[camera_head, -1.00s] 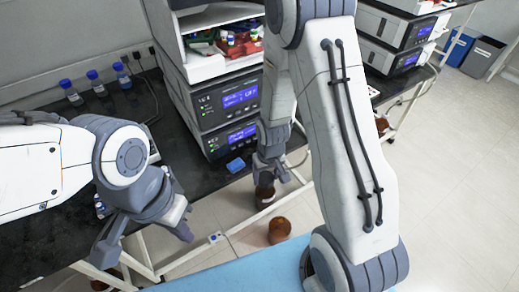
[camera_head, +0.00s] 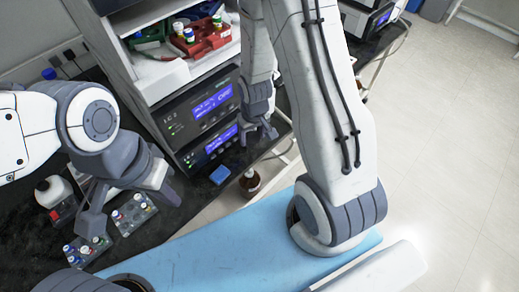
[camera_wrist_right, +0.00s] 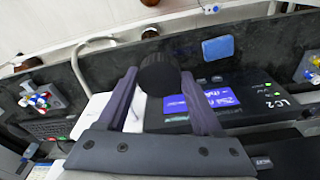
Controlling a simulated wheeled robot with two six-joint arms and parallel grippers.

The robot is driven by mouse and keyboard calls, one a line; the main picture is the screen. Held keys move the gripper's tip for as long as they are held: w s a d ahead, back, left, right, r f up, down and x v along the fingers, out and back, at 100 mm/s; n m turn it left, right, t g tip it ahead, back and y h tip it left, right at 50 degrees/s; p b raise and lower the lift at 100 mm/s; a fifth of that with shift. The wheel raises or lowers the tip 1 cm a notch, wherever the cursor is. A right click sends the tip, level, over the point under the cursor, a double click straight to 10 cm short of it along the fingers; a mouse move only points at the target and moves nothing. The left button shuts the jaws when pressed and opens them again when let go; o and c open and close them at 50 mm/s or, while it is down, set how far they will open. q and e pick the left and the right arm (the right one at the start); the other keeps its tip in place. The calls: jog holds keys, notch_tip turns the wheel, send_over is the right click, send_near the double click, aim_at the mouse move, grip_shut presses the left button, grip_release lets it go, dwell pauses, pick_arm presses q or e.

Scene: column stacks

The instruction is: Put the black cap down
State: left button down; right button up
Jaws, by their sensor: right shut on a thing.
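The black cap (camera_wrist_right: 158,75) is round, with a ribbed side, and sits between the fingertips of my right gripper (camera_wrist_right: 160,88) in the right wrist view. The gripper is shut on it and holds it above the dark bench. In the head view, my right gripper (camera_head: 263,132) is in front of the lower instrument, near the bench edge; the cap cannot be made out there. My left gripper (camera_head: 130,208) is open, fingers wide apart, above the bench at the left.
A blue block (camera_head: 219,174) lies on the dark bench (camera_head: 185,212) near its edge; it also shows in the right wrist view (camera_wrist_right: 216,48). A brown bottle (camera_head: 250,183) stands beyond the edge. Stacked instruments (camera_head: 195,105) stand behind. Vial racks (camera_head: 133,214) sit at left.

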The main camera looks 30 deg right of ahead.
jog(key=s+d+f+n+p, duration=0.1)
jog(key=s+d+f+n, duration=0.2)
jog(key=d, duration=0.5)
jog(key=n+p, duration=0.2)
send_over(249, 153)
jog(key=shift+y, duration=0.3)
jog(key=f, duration=0.6)
jog(key=shift+s+d, duration=0.35)
jog(key=shift+s, duration=0.05)
jog(key=shift+w+a+f, duration=0.1)
jog(key=shift+a+f, duration=0.05)
jog(key=shift+f, duration=0.15)
jog(key=shift+w+f+b, duration=0.1)
jog(key=shift+f+b, duration=0.4)
jog(key=shift+f, duration=1.5)
jog(key=shift+f, duration=0.15)
jog(key=o, duration=1.3)
